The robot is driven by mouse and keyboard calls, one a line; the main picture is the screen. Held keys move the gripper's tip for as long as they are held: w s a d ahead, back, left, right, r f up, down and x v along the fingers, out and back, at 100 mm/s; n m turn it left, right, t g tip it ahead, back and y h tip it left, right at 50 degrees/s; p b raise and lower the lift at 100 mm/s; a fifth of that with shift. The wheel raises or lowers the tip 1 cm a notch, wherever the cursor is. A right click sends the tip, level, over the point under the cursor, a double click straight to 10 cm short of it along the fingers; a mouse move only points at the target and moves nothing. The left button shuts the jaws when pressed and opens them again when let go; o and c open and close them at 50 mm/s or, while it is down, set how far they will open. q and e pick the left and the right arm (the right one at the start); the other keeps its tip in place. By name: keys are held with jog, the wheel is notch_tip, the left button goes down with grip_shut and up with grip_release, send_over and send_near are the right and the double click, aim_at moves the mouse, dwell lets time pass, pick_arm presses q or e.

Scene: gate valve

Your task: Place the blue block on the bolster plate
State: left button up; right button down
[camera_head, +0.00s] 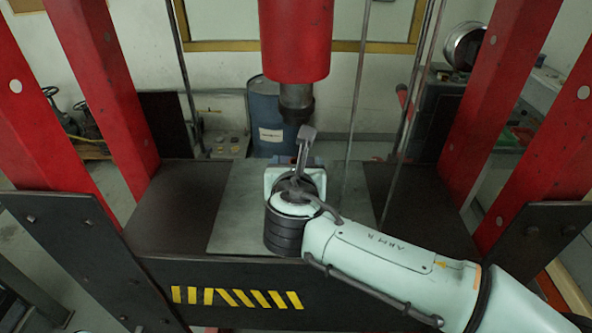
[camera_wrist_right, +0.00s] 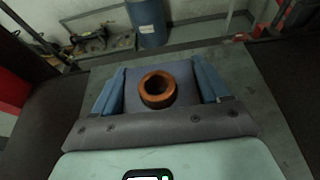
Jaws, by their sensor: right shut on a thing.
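My right gripper (camera_head: 297,178) reaches in from the right, over the grey bolster plate (camera_head: 234,212) on the press bed. In the right wrist view its two blue fingers (camera_wrist_right: 160,74) are shut on the blue block (camera_wrist_right: 186,88), which looks dull blue-grey between them. An orange-brown ring (camera_wrist_right: 157,92) with a dark hole shows at the middle of the block. The plate also shows around the gripper in this view (camera_wrist_right: 255,92). In the head view my wrist mostly hides the block. I cannot tell whether the block touches the plate. My left gripper is not in view.
The red press ram (camera_head: 296,40) hangs above, behind the gripper. Red posts (camera_head: 100,75) stand at both sides, and thin rods run down near the bed. A blue drum (camera_head: 266,115) stands behind. The plate's left part is clear.

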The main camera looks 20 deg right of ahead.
jog(key=shift+f+b, duration=0.45)
jog(key=shift+f, duration=1.1)
jog(key=shift+f, duration=0.1)
grip_release()
jog(key=shift+f, duration=0.2)
jog(key=shift+r, duration=0.1)
jog(key=shift+s+a+r, duration=0.1)
jog(key=shift+s+r, duration=0.05)
jog(key=shift+s, duration=0.05)
jog(key=v, duration=1.1)
jog(key=shift+s+a, duration=0.1)
jog(key=shift+s, duration=0.2)
